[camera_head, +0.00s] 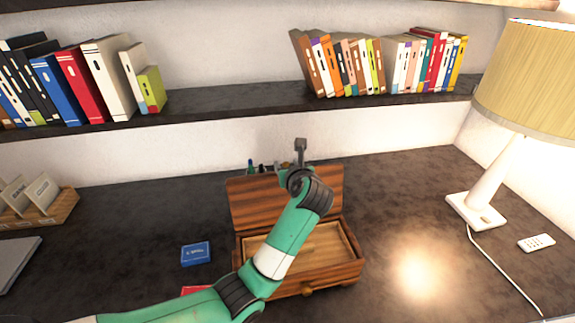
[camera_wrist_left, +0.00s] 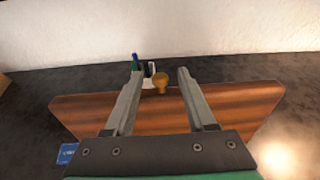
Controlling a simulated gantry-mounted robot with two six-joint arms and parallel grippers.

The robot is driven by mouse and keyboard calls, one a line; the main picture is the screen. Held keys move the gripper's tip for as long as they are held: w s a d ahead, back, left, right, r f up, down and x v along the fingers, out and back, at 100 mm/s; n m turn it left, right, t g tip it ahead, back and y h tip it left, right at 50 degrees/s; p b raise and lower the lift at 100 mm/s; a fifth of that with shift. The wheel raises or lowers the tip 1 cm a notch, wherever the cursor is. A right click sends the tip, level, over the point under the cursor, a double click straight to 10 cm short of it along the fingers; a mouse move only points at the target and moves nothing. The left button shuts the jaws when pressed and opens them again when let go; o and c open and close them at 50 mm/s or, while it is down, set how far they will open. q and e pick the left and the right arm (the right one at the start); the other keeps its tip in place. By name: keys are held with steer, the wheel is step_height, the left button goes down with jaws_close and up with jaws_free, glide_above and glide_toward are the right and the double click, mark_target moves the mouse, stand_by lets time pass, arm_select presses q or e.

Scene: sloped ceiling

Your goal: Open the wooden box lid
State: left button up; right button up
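The wooden box (camera_head: 335,272) sits on the dark desk, with a small round knob (camera_head: 307,292) on its front. Its lid (camera_head: 248,205) is raised and stands up at the back, so the pale interior (camera_head: 325,245) shows. My left arm crosses in front of the box and hides part of it and of the lid. My left gripper (camera_head: 292,158) is at the lid's upper edge. In the left wrist view its two fingers (camera_wrist_left: 157,88) are apart over the lid (camera_wrist_left: 240,105), with a brass-coloured knob (camera_wrist_left: 161,84) between them in the picture; I cannot tell if they touch it. My right gripper is out of view.
Pens (camera_head: 251,167) stand behind the lid. A blue card box (camera_head: 196,254) lies left of the box, and a red one (camera_head: 196,290) is partly under my arm. A lamp (camera_head: 490,195) and remote (camera_head: 536,243) are at right. A bookshelf (camera_head: 220,98) runs above.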

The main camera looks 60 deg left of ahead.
arm_select(q)
jaws_close()
steer(key=shift+d, duration=0.1)
stand_by(1.2)
